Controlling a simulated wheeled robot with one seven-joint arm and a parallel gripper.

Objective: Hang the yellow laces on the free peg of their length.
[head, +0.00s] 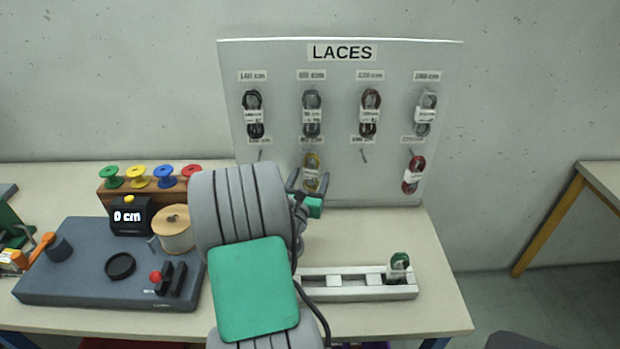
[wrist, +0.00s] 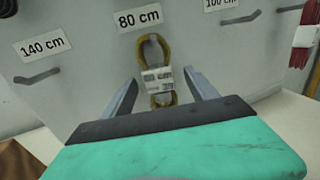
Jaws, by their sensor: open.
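The yellow laces (head: 312,160) hang on the lower row of the laces board, second place from the left. In the wrist view the yellow laces (wrist: 153,52) hang upright under the 80 cm label (wrist: 140,18), and their white band appears to read 80 cm.
Bare pegs show under the 140 cm label (wrist: 42,45) and the 100 cm label. Red laces (head: 413,175) hang at lower right; several dark or grey bundles fill the upper row. Below, a white tray (head: 345,292) carries a green bundle (head: 399,264). A spool station (head: 75,270) stands left.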

